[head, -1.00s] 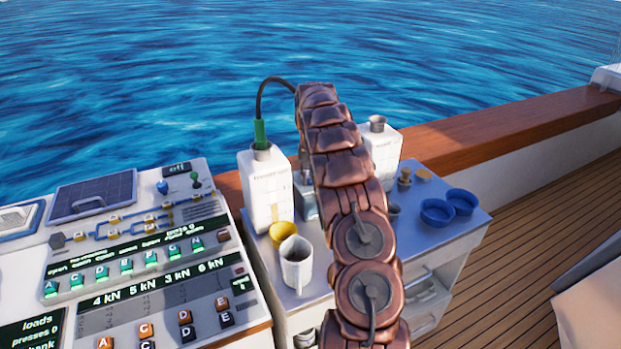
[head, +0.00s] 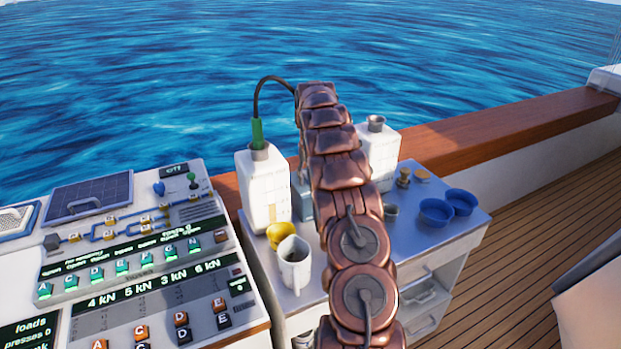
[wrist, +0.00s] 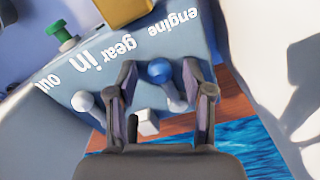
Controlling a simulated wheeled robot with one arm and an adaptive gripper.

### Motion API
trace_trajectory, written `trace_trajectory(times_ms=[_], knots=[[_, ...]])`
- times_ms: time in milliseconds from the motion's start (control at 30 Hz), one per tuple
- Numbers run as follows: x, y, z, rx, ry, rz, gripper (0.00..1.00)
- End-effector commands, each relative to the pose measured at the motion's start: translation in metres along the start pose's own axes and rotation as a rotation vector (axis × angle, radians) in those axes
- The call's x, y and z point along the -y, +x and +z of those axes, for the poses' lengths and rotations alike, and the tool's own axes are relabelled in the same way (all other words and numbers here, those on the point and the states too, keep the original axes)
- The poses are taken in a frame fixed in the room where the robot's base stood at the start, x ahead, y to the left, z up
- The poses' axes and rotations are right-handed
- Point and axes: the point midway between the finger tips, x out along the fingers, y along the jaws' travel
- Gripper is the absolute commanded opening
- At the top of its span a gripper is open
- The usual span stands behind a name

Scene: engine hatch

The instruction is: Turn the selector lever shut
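In the wrist view, a grey-blue box (wrist: 110,78) carries the words "engine", "gear", "in" and "out". A lever with a blue ball knob (wrist: 160,71) stands on it, near the "engine" label. A white ball knob (wrist: 83,101) sits near "out". No label names the selector lever, so I cannot tell which it is. My gripper (wrist: 158,82) is open, its two fingers on either side of the blue-knobbed lever with visible gaps. A white block-like piece (wrist: 148,122) also shows between the fingers. In the head view my arm hides the gripper and most of this box.
A green knob (wrist: 62,36) and a yellow part (wrist: 124,10) are near the box. In the head view, a white canister (head: 263,185), a white mug (head: 295,265) and a yellow cup (head: 279,234) stand left of my arm. Blue bowls (head: 436,212) are to the right.

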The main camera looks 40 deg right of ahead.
Motion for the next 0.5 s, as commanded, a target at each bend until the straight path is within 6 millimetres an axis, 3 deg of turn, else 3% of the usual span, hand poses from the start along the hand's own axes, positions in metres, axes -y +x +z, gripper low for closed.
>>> trace_trajectory(times_ms=[333, 500], knots=[[0.0, -0.003, 0.0, -0.001, 0.0, 0.0, 0.52], [0.001, -0.015, -0.001, -0.003, -0.001, 0.0, 0.52]])
